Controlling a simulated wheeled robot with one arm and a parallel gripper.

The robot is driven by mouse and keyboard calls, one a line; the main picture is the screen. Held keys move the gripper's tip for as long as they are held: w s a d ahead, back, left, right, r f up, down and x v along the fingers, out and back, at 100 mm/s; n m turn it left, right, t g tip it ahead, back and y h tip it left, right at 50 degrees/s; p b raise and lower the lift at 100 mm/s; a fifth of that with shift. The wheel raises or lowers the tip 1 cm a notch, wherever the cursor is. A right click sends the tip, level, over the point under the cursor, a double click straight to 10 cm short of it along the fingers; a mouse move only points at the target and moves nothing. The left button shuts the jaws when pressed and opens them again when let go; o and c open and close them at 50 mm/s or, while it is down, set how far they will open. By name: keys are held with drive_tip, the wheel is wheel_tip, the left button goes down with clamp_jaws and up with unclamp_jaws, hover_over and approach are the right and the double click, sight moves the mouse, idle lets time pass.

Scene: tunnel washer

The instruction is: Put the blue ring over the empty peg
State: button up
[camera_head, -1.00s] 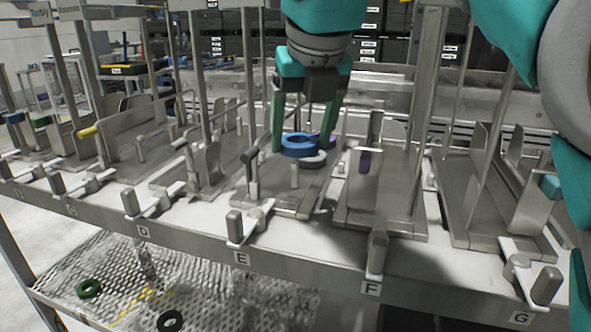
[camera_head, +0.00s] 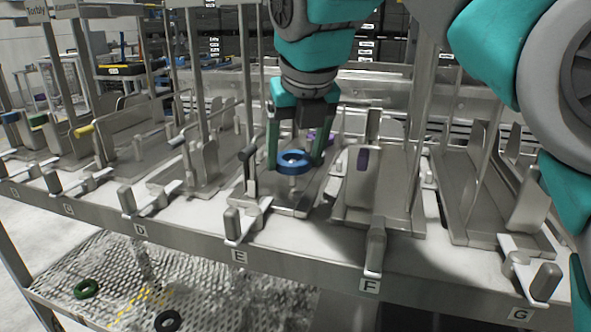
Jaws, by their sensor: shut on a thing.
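The blue ring (camera_head: 292,168) is held flat between the two fingers of my gripper (camera_head: 294,163), which is shut on it and points down. A short light peg (camera_head: 292,185) stands on the plate at station E, directly below the ring in the picture. Its top is hidden by the ring, so I cannot tell whether the ring is just above the peg or around its tip. A purple thing (camera_head: 310,135) shows partly behind my gripper.
Metal uprights and a black-tipped lever (camera_head: 248,152) stand close to the left of my gripper. A green ring (camera_head: 87,288) and a black ring (camera_head: 168,321) lie on the mesh shelf below.

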sight(297, 164)
drive_tip(key=shift+f, duration=1.5)
drive_tip(key=shift+f, duration=0.1)
drive_tip(key=o, duration=1.4)
drive_tip(key=p+v, duration=0.3)
drive_tip(key=v, duration=0.9)
drive_tip(key=shift+s, duration=0.15)
